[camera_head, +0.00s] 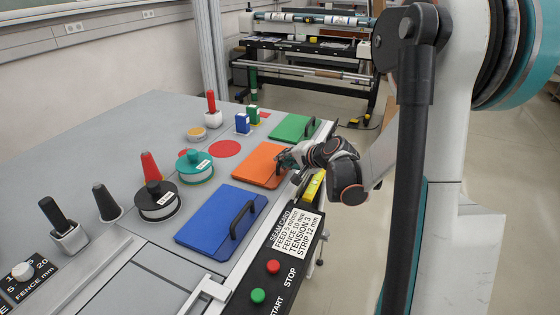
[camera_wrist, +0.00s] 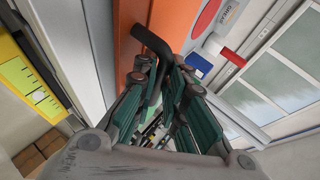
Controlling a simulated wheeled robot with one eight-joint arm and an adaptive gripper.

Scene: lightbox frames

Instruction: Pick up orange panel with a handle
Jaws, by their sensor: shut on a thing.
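The orange panel (camera_head: 257,166) lies flat on the grey table between the blue and the green panel. My gripper (camera_head: 287,162) is at its right end, where it hides most of the panel's handle. In the wrist view the orange panel (camera_wrist: 173,20) fills the top middle. Its black bent handle (camera_wrist: 152,42) runs down between the fingers of my gripper (camera_wrist: 165,72), which are shut on it. In the head view the panel looks level with the table top; I cannot tell any lift.
A blue panel (camera_head: 212,222) and a green panel (camera_head: 291,127), each with a black handle, lie either side. A yellow block (camera_head: 313,187) and a label card (camera_head: 298,232) are along the table's right edge. Spools (camera_head: 158,201) and red and black cones stand to the left.

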